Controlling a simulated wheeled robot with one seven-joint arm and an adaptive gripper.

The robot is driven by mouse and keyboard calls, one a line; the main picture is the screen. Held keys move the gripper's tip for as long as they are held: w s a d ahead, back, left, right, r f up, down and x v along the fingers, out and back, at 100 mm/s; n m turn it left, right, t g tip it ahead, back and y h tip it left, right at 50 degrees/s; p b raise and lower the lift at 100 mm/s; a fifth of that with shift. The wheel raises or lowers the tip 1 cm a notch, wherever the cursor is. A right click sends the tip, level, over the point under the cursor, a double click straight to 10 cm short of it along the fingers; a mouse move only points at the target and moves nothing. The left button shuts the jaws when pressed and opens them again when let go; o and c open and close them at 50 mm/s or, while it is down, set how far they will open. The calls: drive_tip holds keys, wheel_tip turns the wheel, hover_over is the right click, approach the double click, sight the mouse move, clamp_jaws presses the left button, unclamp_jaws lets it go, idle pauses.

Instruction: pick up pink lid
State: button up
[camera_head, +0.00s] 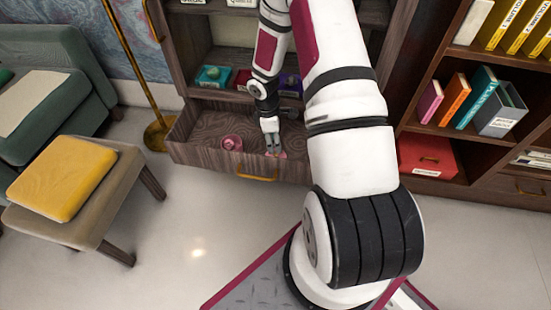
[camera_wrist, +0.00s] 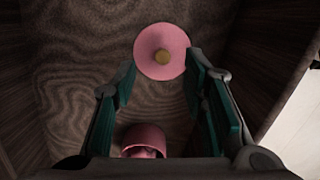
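The pink lid (camera_wrist: 174,64), a round disc with a gold knob, lies on the floor of an open wooden drawer (camera_head: 205,128). In the head view a little pink of the lid (camera_head: 275,154) shows at my fingertips. My gripper (camera_head: 271,147) points down into the drawer above the lid. In the wrist view my gripper (camera_wrist: 162,75) is open, its green-padded fingers apart, with the lid just beyond the tips and roughly centred between them. Nothing is held. A pink jar (camera_head: 232,143) stands to the left in the drawer; it also shows in the wrist view (camera_wrist: 145,138), partly cut off by my gripper's body.
The drawer's walls surround my gripper, with its front and a gold handle (camera_head: 257,177) on the near side. Small teal (camera_head: 212,76) and red boxes sit on the shelf above. A bookcase (camera_head: 440,110) stands right, a yellow-cushioned stool (camera_head: 62,178) left.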

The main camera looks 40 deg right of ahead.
sight(276, 155)
drive_tip(key=f+b, duration=0.1)
drive_tip(key=f, duration=0.1)
drive_tip(key=f+b, duration=0.2)
drive_tip(key=f, duration=0.1)
drive_tip(key=shift+s+f, duration=0.25)
drive_tip(key=shift+f, duration=0.05)
drive_tip(key=shift+r, duration=0.1)
clamp_jaws()
